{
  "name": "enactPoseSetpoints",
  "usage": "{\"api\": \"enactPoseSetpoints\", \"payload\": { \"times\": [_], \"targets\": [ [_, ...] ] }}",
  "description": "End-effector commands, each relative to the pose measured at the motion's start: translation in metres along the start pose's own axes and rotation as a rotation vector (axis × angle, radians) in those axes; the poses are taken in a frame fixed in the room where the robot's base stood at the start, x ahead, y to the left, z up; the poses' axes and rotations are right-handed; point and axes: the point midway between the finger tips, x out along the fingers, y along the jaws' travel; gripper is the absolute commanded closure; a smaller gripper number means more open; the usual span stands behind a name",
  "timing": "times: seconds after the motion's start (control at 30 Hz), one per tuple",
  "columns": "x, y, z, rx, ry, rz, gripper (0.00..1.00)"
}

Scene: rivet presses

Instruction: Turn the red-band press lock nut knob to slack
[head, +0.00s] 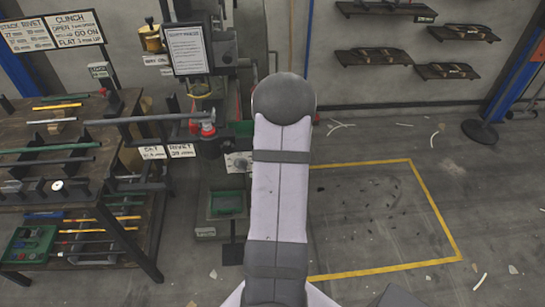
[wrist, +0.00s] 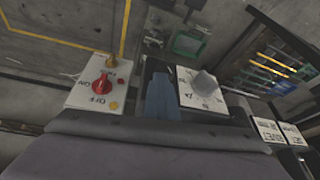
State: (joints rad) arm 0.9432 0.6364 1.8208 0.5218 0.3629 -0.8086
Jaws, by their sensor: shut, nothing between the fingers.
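The press (head: 205,95) stands left of my arm in the head view, with a red part (head: 207,130) low on its head. A grey tapered knob (wrist: 205,84) sits on a white marked plate (wrist: 186,99) in the wrist view; its lettering is too small to read. That plate seems to be the one in the head view (head: 238,163), partly beside my arm. My gripper (wrist: 161,95) shows as a blue-grey piece at the lower middle of the wrist view, shut and empty, left of the grey knob and apart from it. My arm hides the gripper in the head view.
A second white plate (wrist: 98,94) carries a red knob (wrist: 103,84) with ON and OFF lettering, left of my gripper in the wrist view. A green tray (head: 228,203) sits low on the press. A cluttered bench (head: 140,225) stands left; floor at right is mostly clear.

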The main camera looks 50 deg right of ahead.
Motion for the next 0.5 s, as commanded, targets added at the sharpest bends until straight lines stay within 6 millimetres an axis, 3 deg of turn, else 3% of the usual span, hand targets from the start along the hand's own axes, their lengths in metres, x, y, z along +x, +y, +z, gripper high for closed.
{"api": "enactPoseSetpoints", "payload": {
  "times": [0.5],
  "targets": [
    [0.006,-0.026,-0.003,-0.002,0.001,-0.003,1.0]
  ]
}}
